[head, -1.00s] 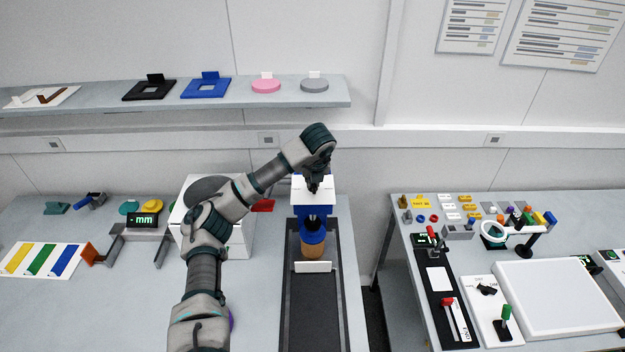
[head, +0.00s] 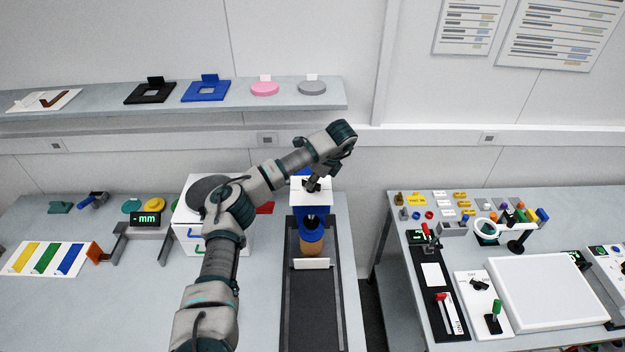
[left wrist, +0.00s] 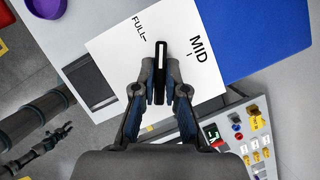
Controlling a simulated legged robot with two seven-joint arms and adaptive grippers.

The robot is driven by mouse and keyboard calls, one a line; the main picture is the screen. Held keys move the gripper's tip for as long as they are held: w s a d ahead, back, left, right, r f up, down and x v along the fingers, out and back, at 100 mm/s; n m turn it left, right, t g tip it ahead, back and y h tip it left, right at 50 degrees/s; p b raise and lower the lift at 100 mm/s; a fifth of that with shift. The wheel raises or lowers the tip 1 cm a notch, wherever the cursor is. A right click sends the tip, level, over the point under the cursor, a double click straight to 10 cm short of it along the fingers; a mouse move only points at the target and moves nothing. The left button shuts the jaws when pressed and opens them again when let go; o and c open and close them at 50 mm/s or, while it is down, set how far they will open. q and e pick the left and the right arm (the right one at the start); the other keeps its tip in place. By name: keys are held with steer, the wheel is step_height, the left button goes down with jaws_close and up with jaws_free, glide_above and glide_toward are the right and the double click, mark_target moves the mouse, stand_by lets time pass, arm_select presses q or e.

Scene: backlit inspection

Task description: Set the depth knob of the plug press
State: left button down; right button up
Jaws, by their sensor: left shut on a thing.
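The plug press (head: 312,208) is a blue body with a white top plate, standing at the back end of a dark track. In the left wrist view its white plate (left wrist: 115,50) carries the marks FULL and MID. The depth knob (left wrist: 161,72) is a black bar with a white line. The line points between FULL and MID. My left gripper (left wrist: 160,92) is shut on the knob, one finger on each side. In the head view my left gripper (head: 312,185) is above the plate and hides most of the knob. A dark gripper, apparently my right (left wrist: 52,140), is small at lower left.
A brown plug with a blue top (head: 311,243) stands under the press, behind a small white plate (head: 311,263). A white drawer box (head: 190,222) is left of the press. The right bench (head: 400,262) holds many small parts, beyond a gap.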

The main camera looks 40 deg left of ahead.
arm_select(q)
steer(key=n+g, duration=0.1)
steer(key=n, duration=0.1)
steer(key=n+h, duration=0.1)
steer(key=n, duration=0.2)
steer(key=shift+w+n+g, duration=0.15)
steer(key=shift+n+g, duration=0.15)
steer(key=shift+g, duration=0.1)
steer(key=shift+a, duration=0.1)
steer(key=c, duration=1.2)
jaws_free()
steer(key=shift+w+f, duration=0.1)
steer(key=shift+a, duration=0.1)
steer(key=v, duration=1.2)
steer(key=shift+w, duration=0.15)
steer(key=shift+a+f, duration=0.15)
steer(key=shift+a, duration=0.05)
